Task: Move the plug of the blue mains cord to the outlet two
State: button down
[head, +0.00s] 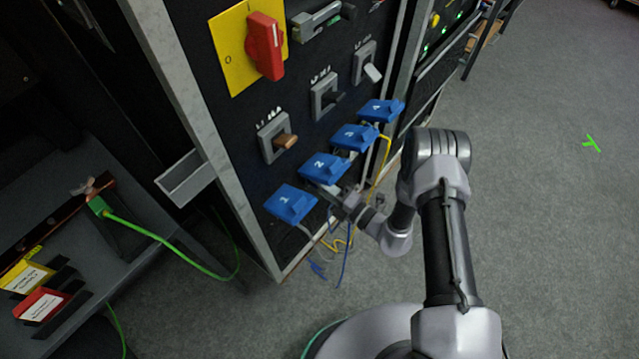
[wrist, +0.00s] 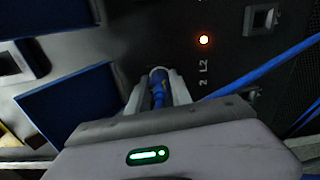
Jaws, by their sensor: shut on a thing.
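My gripper (head: 340,198) is at the panel, just under the raised blue cover of outlet two (head: 325,168). In the wrist view my gripper (wrist: 160,98) is shut on the blue plug (wrist: 158,84), which points at the panel. A pale round rim shows at the plug's front end; I cannot tell whether it is seated in a socket. A "2 L2" label and a lit orange lamp (wrist: 204,40) are right of it. In the head view the cover and gripper hide the plug. A blue cord (head: 347,258) hangs below.
Blue covers one (head: 290,204), three (head: 354,138) and four (head: 381,111) flank outlet two. Yellow cord (head: 381,163) and other loose cords hang close by. A red rotary switch (head: 265,46) is above. A green cord (head: 165,238) runs from the left shelf. Floor at right is clear.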

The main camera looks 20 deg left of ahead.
jog(key=m, duration=0.5)
jog(key=shift+w+a+r+m, duration=0.1)
jog(key=shift+a+m, duration=0.1)
jog(key=shift+m, duration=0.1)
jog(key=c, duration=1.2)
grip_release()
jog(key=shift+o, duration=0.6)
jog(key=v, duration=0.5)
